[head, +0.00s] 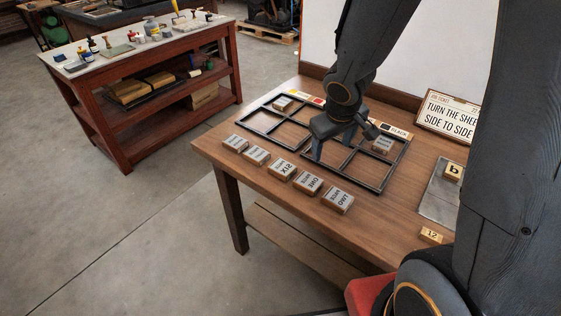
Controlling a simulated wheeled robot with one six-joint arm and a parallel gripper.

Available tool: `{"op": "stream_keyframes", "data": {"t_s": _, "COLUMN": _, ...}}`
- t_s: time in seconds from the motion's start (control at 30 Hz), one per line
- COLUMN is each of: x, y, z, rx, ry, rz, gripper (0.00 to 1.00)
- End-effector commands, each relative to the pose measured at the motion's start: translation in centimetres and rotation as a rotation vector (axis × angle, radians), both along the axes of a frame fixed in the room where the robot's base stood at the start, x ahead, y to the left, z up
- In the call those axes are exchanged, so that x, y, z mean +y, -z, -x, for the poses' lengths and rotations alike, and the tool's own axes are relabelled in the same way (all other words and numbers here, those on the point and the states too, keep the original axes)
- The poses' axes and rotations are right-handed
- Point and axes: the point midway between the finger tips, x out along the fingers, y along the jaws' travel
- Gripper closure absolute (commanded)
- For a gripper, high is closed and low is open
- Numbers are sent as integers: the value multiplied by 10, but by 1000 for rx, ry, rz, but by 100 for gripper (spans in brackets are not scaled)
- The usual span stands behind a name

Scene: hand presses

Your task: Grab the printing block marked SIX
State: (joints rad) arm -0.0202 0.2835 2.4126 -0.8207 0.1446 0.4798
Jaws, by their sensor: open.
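The printing block marked SIX (281,170) lies on the wooden table (240,183), in the middle of a row of grey-topped blocks along the front edge. Its lettering reads upside down from here. My gripper (331,152) is open and points down over the black frame, behind and to the right of the SIX block, apart from it. Nothing shows between its fingers. My arm hides part of the frame behind the gripper.
Blocks marked ONE (308,184) and TWO (338,200) lie right of SIX; two more (256,155) lie left. Two black divided frames (376,187) hold some blocks. A sign (452,115), a metal plate (437,203) and a 12 block (431,235) are at the right.

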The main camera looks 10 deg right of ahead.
Motion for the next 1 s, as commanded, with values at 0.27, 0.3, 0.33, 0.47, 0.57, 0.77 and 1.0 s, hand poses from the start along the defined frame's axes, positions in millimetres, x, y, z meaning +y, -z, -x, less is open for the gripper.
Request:
{"op": "stream_keyframes", "data": {"t_s": 0.27, "x": 69, "y": 0, "z": -29, "rx": -32, "ry": -329, "rz": -135, "gripper": 34}}
{"op": "stream_keyframes", "data": {"t_s": 0.3, "x": 77, "y": 2, "z": -28, "rx": -23, "ry": -363, "rz": -155, "gripper": 34}}
{"op": "stream_keyframes", "data": {"t_s": 0.33, "x": 82, "y": 3, "z": -27, "rx": -16, "ry": -386, "rz": -169, "gripper": 34}}
{"op": "stream_keyframes", "data": {"t_s": 0.47, "x": 98, "y": 8, "z": -19, "rx": 14, "ry": -454, "rz": -212, "gripper": 34}}
{"op": "stream_keyframes", "data": {"t_s": 0.57, "x": 103, "y": 13, "z": -17, "rx": 26, "ry": -476, "rz": -227, "gripper": 34}}
{"op": "stream_keyframes", "data": {"t_s": 0.77, "x": 109, "y": 34, "z": -22, "rx": 29, "ry": -481, "rz": -230, "gripper": 34}}
{"op": "stream_keyframes", "data": {"t_s": 1.0, "x": 115, "y": 61, "z": -28, "rx": 29, "ry": -481, "rz": -229, "gripper": 34}}
